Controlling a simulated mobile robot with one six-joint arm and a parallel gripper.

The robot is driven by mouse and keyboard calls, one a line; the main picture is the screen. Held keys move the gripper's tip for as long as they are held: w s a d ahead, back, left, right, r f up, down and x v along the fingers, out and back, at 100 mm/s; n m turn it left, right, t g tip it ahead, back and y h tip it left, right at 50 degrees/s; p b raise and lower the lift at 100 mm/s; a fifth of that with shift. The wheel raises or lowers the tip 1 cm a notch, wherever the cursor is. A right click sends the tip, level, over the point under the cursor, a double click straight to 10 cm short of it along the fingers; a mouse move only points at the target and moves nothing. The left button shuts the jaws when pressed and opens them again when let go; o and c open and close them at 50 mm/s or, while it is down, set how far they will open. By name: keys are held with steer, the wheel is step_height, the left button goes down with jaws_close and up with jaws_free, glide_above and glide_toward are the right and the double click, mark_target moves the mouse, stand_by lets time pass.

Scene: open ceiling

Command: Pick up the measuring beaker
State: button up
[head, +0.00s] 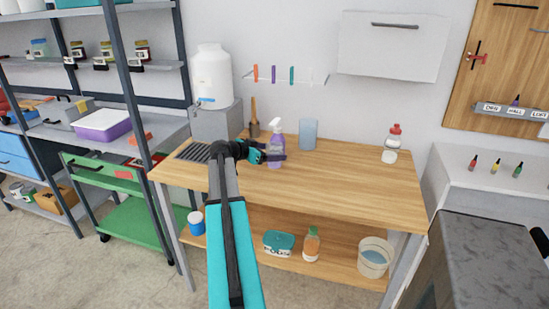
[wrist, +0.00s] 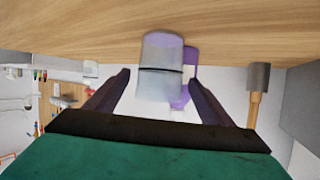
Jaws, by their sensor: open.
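The measuring beaker (head: 308,134) is a clear, bluish upright cylinder on the wooden workbench, toward its back. My gripper (head: 276,155) is open and empty, left of the beaker and apart from it in the head view. In the upside-down wrist view, what looks like the beaker (wrist: 160,72) appears as a greyish cylinder between the fingertips of my gripper (wrist: 160,82). A purple spray bottle (head: 276,140) overlaps my gripper in the head view. The bottle also shows beside and partly overlapped with the cylinder in the wrist view (wrist: 191,68). The beaker's base is clear of the fingers.
A red-capped bottle (head: 391,145) is at the bench's right. A white water container (head: 211,75) stands back left. The bench's front and middle (head: 350,180) are clear.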

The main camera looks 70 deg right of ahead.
steer(key=c, duration=1.2)
steer(key=shift+r, duration=0.1)
steer(key=shift+r+b, duration=0.5)
steer(key=shift+r, duration=1.2)
steer(key=w+a+r+b, duration=0.1)
steer(key=w+a+b, duration=0.1)
steer(key=a, duration=1.3)
steer(key=shift+w+a+r+b, duration=0.2)
steer(key=shift+w+a+b, duration=0.15)
steer(key=shift+w, duration=0.4)
